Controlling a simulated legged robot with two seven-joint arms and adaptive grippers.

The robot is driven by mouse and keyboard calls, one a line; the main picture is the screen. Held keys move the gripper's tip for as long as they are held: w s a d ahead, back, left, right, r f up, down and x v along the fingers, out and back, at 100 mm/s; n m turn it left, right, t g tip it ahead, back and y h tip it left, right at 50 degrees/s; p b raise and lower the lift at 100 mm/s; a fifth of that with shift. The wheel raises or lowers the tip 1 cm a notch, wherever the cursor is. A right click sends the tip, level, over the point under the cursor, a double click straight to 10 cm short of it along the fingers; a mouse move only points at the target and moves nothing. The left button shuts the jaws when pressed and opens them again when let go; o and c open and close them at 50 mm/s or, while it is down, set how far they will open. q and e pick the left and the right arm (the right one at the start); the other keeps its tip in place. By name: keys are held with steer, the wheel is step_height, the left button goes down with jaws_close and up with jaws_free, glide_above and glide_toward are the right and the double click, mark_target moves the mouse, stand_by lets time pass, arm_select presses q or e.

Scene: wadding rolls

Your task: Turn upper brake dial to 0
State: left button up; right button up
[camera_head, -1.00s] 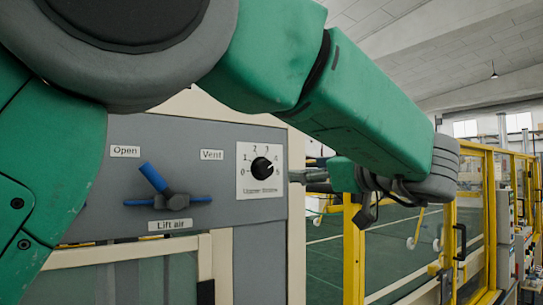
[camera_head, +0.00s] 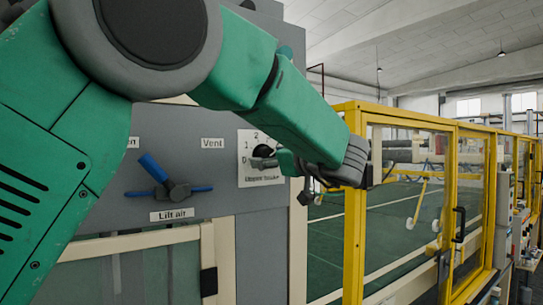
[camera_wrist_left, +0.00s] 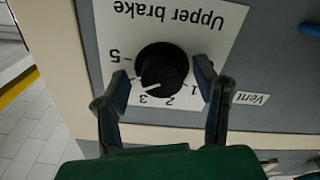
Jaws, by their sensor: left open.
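The upper brake dial is a round black knob (camera_wrist_left: 163,68) on a white plate (camera_wrist_left: 205,22) with printed numbers, seen upside down in the left wrist view. Its white pointer line aims near the 3, toward the side of the 5. In the head view the dial (camera_head: 264,150) is partly covered by my left gripper (camera_head: 263,163). My left gripper is open, with one dark finger on each side of the knob in the wrist view (camera_wrist_left: 163,73). I cannot tell whether the fingers touch it. The 0 mark is hidden in the wrist view. My right gripper is not in view.
A blue-handled lift air valve (camera_head: 170,185) sits on the grey panel (camera_head: 225,185) left of the dial. A yellow-framed glass fence (camera_head: 355,220) stands right of the panel. My left arm crosses above the valve.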

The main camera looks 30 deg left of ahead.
arm_select(q)
steer(key=shift+c, duration=0.4)
steer(key=c, duration=1.1)
steer(key=shift+o, duration=0.2)
steer(key=shift+r, duration=0.1)
steer(key=n+b, duration=0.8)
steer(key=n, duration=0.2)
steer(key=n+b, duration=0.8)
steer(key=n, duration=0.3)
steer(key=n+b, duration=0.9)
steer(key=n, duration=0.1)
steer(key=shift+d+f+n, duration=0.1)
steer(key=shift+f+n, duration=0.2)
steer(key=shift+n, duration=0.1)
